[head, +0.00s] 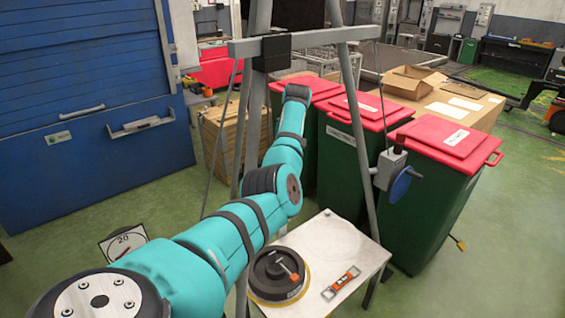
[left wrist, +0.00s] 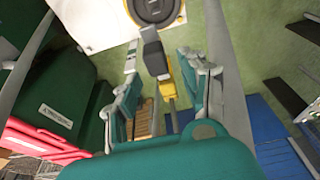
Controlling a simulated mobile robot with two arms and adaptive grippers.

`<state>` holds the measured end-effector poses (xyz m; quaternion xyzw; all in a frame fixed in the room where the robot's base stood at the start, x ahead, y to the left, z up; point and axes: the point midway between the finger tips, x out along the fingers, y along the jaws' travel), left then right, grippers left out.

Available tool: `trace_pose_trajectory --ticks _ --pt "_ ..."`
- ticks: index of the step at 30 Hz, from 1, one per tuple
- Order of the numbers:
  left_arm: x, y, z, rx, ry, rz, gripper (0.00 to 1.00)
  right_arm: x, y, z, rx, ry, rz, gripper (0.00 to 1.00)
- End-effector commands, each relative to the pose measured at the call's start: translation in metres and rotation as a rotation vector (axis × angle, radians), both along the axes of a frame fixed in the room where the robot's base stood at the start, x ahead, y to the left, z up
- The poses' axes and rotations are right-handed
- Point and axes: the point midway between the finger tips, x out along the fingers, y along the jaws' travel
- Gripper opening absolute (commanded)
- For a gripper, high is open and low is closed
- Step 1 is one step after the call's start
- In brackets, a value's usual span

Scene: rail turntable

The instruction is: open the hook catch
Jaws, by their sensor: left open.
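In the left wrist view, a dark grey block joined to a yellow piece (left wrist: 168,77), possibly the hook catch, shows between the fingers of my left gripper (left wrist: 158,88). The gripper's teal and grey fingers are open, one on each side of it. I cannot tell whether either finger touches it. A thin rod runs below the yellow piece. In the head view my left arm reaches up to the middle, under the black box (head: 272,52) on the crossbar, and its gripper is hidden. The catch is not discernible there. My right gripper is in neither view.
A metal frame (head: 355,110) stands around the arm, with a blue-disc crank (head: 400,184) on its right leg. A pale table (head: 335,240) holds a black round weight (head: 262,288) and an orange level (head: 341,283). Red-lidded green bins (head: 345,170) stand behind it.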

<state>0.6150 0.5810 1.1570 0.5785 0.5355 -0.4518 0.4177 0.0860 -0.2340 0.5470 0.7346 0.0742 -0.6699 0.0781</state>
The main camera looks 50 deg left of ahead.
Motion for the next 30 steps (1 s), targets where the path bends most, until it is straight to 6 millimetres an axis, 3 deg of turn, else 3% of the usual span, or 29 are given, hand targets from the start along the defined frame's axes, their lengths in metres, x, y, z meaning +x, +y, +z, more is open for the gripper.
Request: trace_pose_trajectory --ticks 6,13,18,30 --pt "0.0 -0.011 0.048 0.002 -0.005 0.001 0.44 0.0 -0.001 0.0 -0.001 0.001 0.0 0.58" --pt "-0.001 -0.021 0.085 0.001 -0.003 -0.001 0.44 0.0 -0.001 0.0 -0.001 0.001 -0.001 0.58" --pt "-0.002 -0.023 0.096 0.001 -0.002 0.0 0.44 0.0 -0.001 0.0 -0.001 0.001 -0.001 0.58" --pt "-0.002 -0.023 0.097 0.001 -0.001 0.001 0.44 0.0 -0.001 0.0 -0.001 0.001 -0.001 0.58"
